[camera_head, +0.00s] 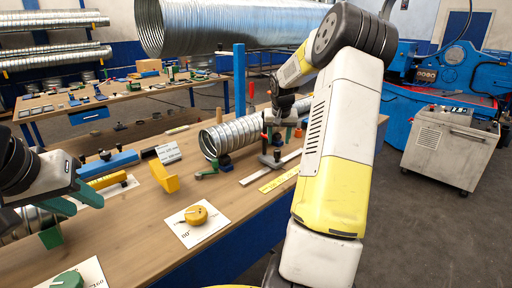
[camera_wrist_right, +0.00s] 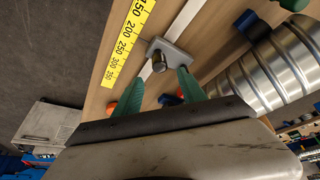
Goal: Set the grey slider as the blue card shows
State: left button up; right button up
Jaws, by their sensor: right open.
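The grey slider (camera_wrist_right: 172,54), with a dark round knob, sits on a pale rail (camera_wrist_right: 187,18) in the right wrist view. A yellow scale (camera_wrist_right: 127,42) with printed numbers runs beside the rail. In the head view the slider (camera_head: 273,159) is beneath my right gripper, beside the duct. My right gripper (camera_wrist_right: 159,84) is open; its green fingertips are at the slider's near side, the right one close to its corner. I cannot tell if they touch. My left gripper (camera_head: 70,214) is open at the left of the table. I cannot make out a clearly blue card; a pale card with print (camera_head: 168,152) stands mid-table.
The spiral duct (camera_head: 231,137) lies by the slider. A blue bar (camera_head: 107,164), a yellow bar (camera_head: 106,181) and a yellow bracket (camera_head: 164,176) stand left of the duct.

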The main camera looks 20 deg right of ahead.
aim_at(277, 150)
jog(key=x, duration=0.7)
jog(key=shift+w+f, duration=0.1)
jog(key=shift+f, duration=0.1)
grip_shut()
dwell(1.2)
